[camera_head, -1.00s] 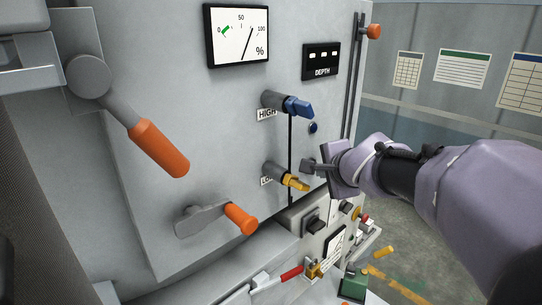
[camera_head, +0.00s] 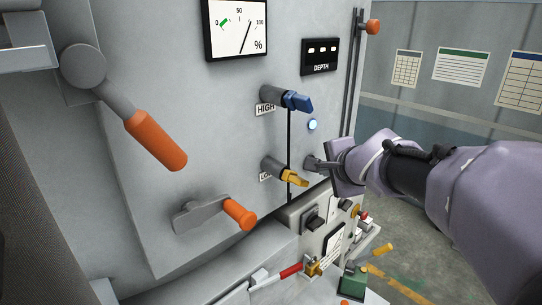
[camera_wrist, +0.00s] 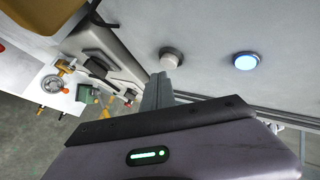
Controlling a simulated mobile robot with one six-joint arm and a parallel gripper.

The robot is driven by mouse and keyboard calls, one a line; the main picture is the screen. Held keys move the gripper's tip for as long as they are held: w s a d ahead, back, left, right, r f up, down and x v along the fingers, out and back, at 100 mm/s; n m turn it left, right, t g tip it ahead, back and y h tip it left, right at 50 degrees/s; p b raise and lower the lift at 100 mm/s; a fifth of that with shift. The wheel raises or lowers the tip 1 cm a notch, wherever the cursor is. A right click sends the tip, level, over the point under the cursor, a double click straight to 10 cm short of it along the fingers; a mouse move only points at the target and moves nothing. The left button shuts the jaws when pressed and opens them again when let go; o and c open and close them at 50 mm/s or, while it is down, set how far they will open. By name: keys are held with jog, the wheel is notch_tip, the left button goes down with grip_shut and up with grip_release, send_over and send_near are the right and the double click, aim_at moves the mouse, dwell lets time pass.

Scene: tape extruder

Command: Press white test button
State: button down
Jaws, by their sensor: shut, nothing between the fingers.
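The white test button (camera_wrist: 172,57) is a pale round knob on the grey panel in the wrist view. In the head view it is largely hidden by my fingertips, below the round blue lamp. My gripper (camera_head: 318,164) is shut and empty, its fingertips at the button. The fingertips also show in the wrist view (camera_wrist: 158,78), just below the button; I cannot tell whether they touch it. The round blue lamp (camera_head: 312,125) is lit, and it glows in the wrist view (camera_wrist: 246,61) to the right of the button.
A blue HIGH knob (camera_head: 298,102) and a yellow LOW knob (camera_head: 294,180) stick out left of my gripper. Orange-handled levers (camera_head: 157,141) stand further left. A lower control box (camera_head: 325,215) with small switches sits beneath. Open floor lies at the lower right.

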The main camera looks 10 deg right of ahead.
jog(key=shift+s+d, duration=0.15)
jog(key=shift+s+d+b, duration=0.45)
jog(key=shift+s+b, duration=0.05)
jog(key=shift+s, duration=0.2)
jog(key=shift+s+d+b, duration=0.4)
jog(key=shift+s+b, duration=0.05)
jog(key=shift+s, duration=0.2)
jog(key=shift+s+d+b, duration=0.45)
jog(key=shift+s+b, duration=0.05)
jog(key=shift+s, duration=0.2)
jog(key=s+a+f+n+g+y, duration=0.1)
jog(key=s+a+f+n, duration=0.3)
jog(key=s, duration=0.4)
jog(key=s+a+f+n+g, duration=0.2)
jog(key=s+a+n, duration=0.3)
jog(key=s+a, duration=0.25)
jog(key=s+a+f+n+g+y, duration=0.1)
jog(key=s+a+f+n, duration=0.35)
jog(key=s, duration=0.35)
notch_tip(320, 180, down, 31)
jog(key=s+m+g+b, duration=0.1)
jog(key=b, duration=2.7)
jog(key=shift+s+d+r+g, duration=0.2)
jog(key=shift+s+d+g, duration=0.1)
jog(key=shift+d+g, duration=0.1)
